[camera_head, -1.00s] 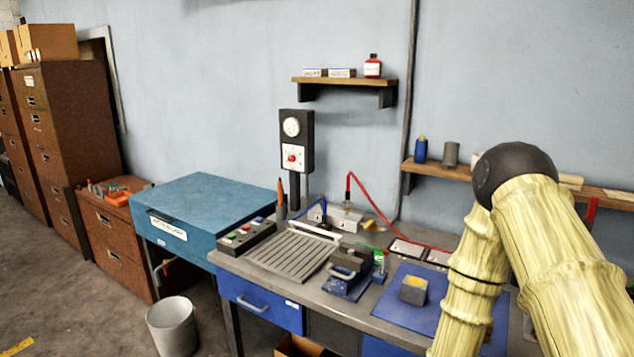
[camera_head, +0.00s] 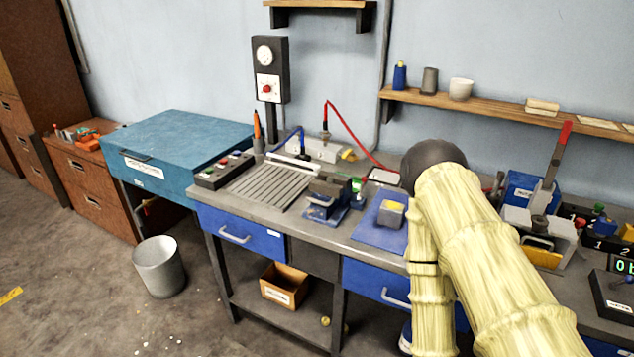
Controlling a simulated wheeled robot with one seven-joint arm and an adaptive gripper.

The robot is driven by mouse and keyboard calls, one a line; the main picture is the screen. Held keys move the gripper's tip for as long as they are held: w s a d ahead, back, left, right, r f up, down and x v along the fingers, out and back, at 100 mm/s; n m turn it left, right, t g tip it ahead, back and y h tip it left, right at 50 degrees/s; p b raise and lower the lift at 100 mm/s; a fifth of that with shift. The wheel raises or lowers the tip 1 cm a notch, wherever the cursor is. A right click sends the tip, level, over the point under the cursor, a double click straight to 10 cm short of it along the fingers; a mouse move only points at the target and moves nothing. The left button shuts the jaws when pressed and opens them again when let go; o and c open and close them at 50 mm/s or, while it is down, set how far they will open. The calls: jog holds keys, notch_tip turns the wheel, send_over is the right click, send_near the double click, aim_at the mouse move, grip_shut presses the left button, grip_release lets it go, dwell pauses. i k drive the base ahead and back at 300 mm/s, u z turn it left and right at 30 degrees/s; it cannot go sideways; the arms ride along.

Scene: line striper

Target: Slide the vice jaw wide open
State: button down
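The vice (camera_head: 324,198) is a small dark block with a pale handle on a blue base. It stands on the grey workbench, just right of the slotted plate. How far its jaw is open is too small to tell. My arm, with yellowish bamboo-like links and a dark rounded joint, rises at the right of the vice and covers part of the bench. My gripper is not visible in this view.
A blue mat (camera_head: 377,226) with a grey and yellow block (camera_head: 391,213) lies right of the vice. A button box (camera_head: 223,168) and slotted plate (camera_head: 271,186) lie left. A lever device (camera_head: 541,220) stands right of my arm.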

aim_at(329, 192)
jog(key=u, duration=1.55)
jog(key=k, duration=0.9)
jog(key=z, duration=0.85)
jog(key=i, duration=0.5)
